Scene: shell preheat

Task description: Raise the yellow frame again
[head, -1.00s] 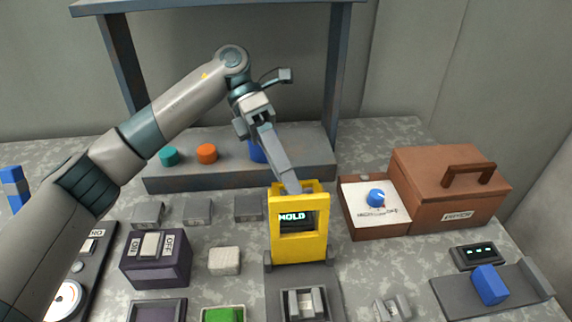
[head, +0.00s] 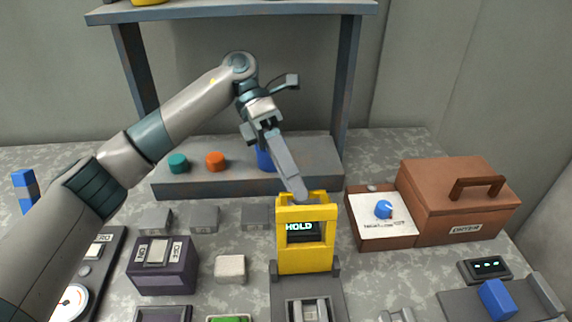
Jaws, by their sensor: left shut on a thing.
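The yellow frame (head: 306,261) stands upright at the back end of a grey base (head: 278,300), between two dark hinge blocks. A dark display behind its opening reads "HOLD". My left gripper (head: 298,190) comes down from above and is shut, its tip at the top edge of the frame. Whether the fingers hold the frame or only a grey part there is hard to see. A grey cradle (head: 309,312) lies in the base in front of the frame. My right gripper is not in view.
A brown box with a blue knob (head: 384,209) and a lidded brown case (head: 455,205) stand to the right. A purple switch box (head: 160,266) and pale block (head: 230,268) are to the left. A shelf (head: 160,187) with coloured pegs stands behind.

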